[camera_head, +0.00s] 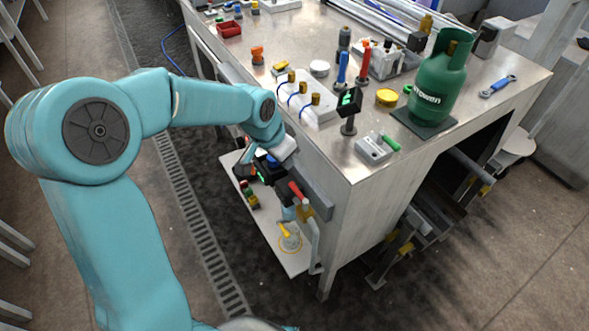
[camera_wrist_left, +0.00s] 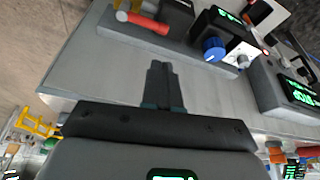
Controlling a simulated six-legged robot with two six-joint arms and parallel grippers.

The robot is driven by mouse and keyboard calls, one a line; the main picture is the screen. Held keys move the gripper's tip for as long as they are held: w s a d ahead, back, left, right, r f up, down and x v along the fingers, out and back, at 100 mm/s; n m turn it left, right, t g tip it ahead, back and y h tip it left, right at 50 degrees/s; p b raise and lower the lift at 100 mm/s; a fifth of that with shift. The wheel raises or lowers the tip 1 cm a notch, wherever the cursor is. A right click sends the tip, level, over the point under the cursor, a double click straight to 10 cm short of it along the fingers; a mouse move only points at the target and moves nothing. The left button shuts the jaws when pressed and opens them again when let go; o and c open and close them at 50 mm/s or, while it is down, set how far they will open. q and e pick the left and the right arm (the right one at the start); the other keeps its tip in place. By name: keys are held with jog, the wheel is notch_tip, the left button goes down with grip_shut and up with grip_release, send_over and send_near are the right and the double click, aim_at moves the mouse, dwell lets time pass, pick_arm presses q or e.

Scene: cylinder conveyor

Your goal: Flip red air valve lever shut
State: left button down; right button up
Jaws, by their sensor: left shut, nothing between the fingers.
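The red valve lever (camera_head: 297,191) sticks out from a fitting at the side of the bench. It shows in the left wrist view (camera_wrist_left: 145,23) at the upper left, with a pale rounded end, beside a grey mounting bar (camera_wrist_left: 170,42). My left gripper (camera_head: 281,188) is low beside the bench, close to the lever in the head view. In the left wrist view its dark fingers (camera_wrist_left: 162,82) are together with nothing between them, apart from the lever. Whether the valve is open or shut cannot be told. My right gripper is not in view.
A blue knob (camera_wrist_left: 213,48) and a green-lit display sit right of the lever. The metal bench top (camera_head: 340,130) carries a green gas bottle (camera_head: 440,80), tools and small parts. A low white shelf (camera_head: 262,235) lies below the gripper, with a pipe (camera_head: 315,245) nearby.

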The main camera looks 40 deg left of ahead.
aim_at(299, 196)
pick_arm(q)
jog(key=x, duration=1)
jog(key=shift+r, duration=0.1)
jog(key=shift+w, duration=0.1)
